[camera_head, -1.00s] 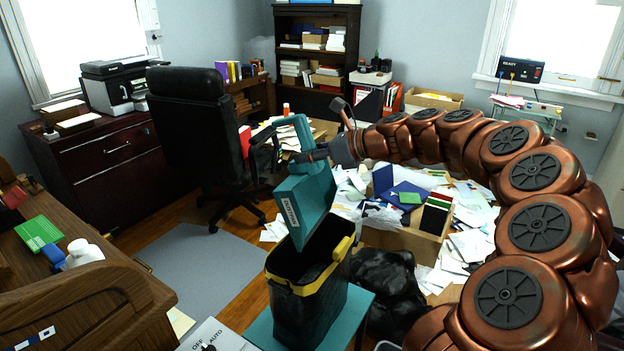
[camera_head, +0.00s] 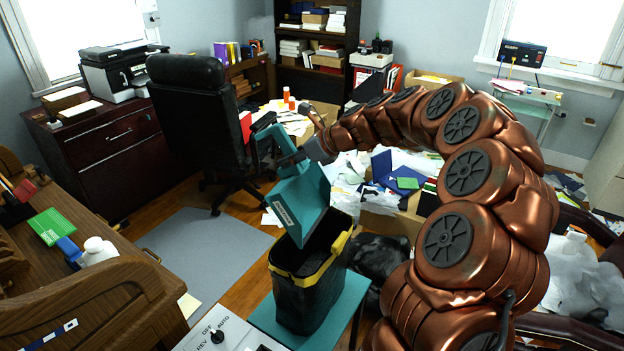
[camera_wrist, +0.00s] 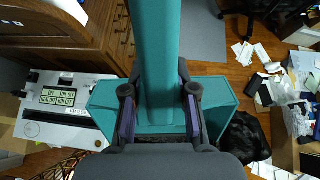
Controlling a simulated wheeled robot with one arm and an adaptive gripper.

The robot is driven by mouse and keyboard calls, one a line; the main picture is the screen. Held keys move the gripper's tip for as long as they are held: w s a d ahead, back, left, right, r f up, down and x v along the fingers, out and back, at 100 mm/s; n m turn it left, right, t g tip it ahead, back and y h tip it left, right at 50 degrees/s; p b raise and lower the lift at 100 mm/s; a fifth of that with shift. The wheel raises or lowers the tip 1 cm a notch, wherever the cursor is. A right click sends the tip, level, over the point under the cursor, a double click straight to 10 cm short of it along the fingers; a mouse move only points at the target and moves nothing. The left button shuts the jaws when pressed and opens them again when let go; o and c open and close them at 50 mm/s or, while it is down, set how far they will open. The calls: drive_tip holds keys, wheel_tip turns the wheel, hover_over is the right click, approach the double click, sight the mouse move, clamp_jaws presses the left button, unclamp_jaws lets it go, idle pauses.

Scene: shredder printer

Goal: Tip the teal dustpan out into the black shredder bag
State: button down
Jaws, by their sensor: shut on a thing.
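The teal dustpan (camera_head: 302,203) is held in the air over the black shredder bag (camera_head: 308,300). Its pan tilts, with the low edge at the bag's mouth, and its handle rises to the upper left. I cannot tell whether it touches the rim or what the pan holds. The bag stands upright and open with a yellow rim. My gripper (camera_head: 303,160) is shut on the dustpan's handle. In the wrist view the gripper's fingers (camera_wrist: 158,112) lie on both sides of the teal handle (camera_wrist: 158,45), with the pan beyond.
The bag stands on a teal stand (camera_head: 350,305). A pale shredder panel (camera_head: 235,335) with OFF, AUTO and REV marks is at the front. A wooden desk (camera_head: 110,300) is at left, a black chair (camera_head: 195,110) behind. Loose papers and a box lie behind the bag.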

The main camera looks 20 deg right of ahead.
drive_tip(key=w+a+f+g+h+p, duration=0.7)
drive_tip(key=w+a+f+p, duration=0.3)
drive_tip(key=f, duration=0.4)
drive_tip(key=shift+w+g, duration=0.75)
drive_tip(key=shift+g, duration=0.15)
idle(1.9)
drive_tip(key=shift+r, duration=0.1)
